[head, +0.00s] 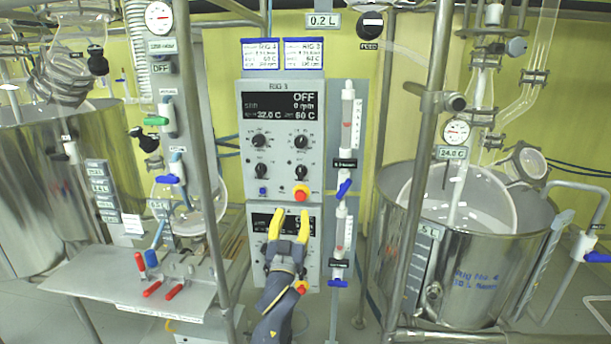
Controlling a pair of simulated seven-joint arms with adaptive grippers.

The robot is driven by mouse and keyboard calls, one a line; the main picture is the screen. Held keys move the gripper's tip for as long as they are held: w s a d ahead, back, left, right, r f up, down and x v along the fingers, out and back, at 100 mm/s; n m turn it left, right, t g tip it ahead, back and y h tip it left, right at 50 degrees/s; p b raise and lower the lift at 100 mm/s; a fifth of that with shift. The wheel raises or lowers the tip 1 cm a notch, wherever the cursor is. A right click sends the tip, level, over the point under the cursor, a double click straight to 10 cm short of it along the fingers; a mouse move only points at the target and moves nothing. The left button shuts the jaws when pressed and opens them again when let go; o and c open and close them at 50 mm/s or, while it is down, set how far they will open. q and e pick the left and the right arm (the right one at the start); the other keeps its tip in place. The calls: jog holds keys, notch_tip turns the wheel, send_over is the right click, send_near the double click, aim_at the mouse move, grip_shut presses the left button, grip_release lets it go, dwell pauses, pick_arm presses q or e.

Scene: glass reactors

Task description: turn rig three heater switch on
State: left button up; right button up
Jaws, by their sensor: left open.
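The upper control panel (281,150) is a light grey box with a label that looks like RIG 3, though the digit is small. Its dark display (280,105) reads OFF, 0 rpm, 32.0 C and 60 C. Below are several black knobs (301,172), a small blue button (262,190) and a red button on yellow (300,192). I cannot tell which control is the heater switch. My left gripper (291,213) has yellow fingers, spread and empty, pointing up just below the upper panel. It hides much of the lower panel (313,262). My right gripper is out of view.
Glass tubes with blue valves (343,188) stand close right of the panels. A metal post (204,150) rises at left, beside a bench (110,283) with red-handled levers. A large steel vessel (470,275) stands at right.

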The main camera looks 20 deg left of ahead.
aim_at(300, 173)
pick_arm(q)
jog(key=x, duration=1.7)
jog(key=shift+w+f, duration=0.2)
jog(key=shift+w, duration=0.05)
grip_shut()
